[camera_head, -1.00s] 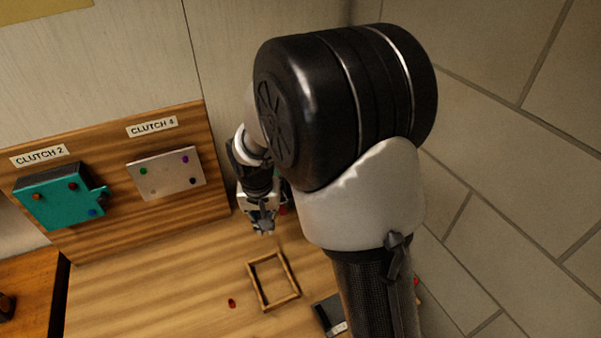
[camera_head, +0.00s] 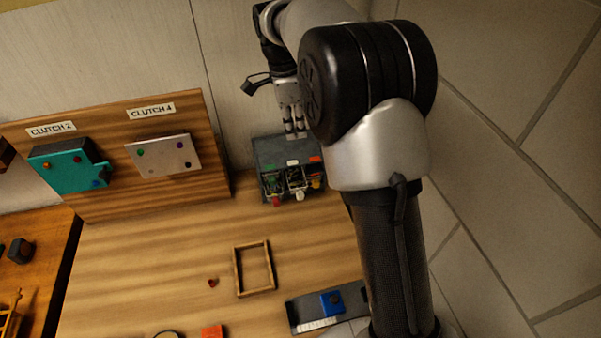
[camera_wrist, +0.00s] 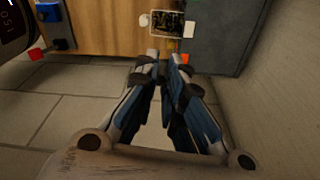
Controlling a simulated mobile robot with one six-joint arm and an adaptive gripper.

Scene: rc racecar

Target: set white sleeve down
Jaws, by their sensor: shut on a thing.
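My gripper (camera_head: 293,129) hangs in front of the back wall, over the rear of a grey sorting box (camera_head: 283,150). It is shut on the white sleeve (camera_head: 297,135), which shows only as a small pale patch at the fingertips in the head view. In the wrist view, my fingers (camera_wrist: 167,58) point toward the box and nearly meet; the sleeve is hard to make out between them. The box has several front compartments with coloured tags, the middle one white-edged (camera_head: 296,178). I cannot tell whether the sleeve touches the box.
A wooden frame (camera_head: 254,268) lies on the table, with a small red piece (camera_head: 212,283) beside it. A grey tray (camera_head: 300,312) with a blue block (camera_head: 332,302) is at the front right. The clutch board (camera_head: 115,155) stands at the back left. Bare table lies between.

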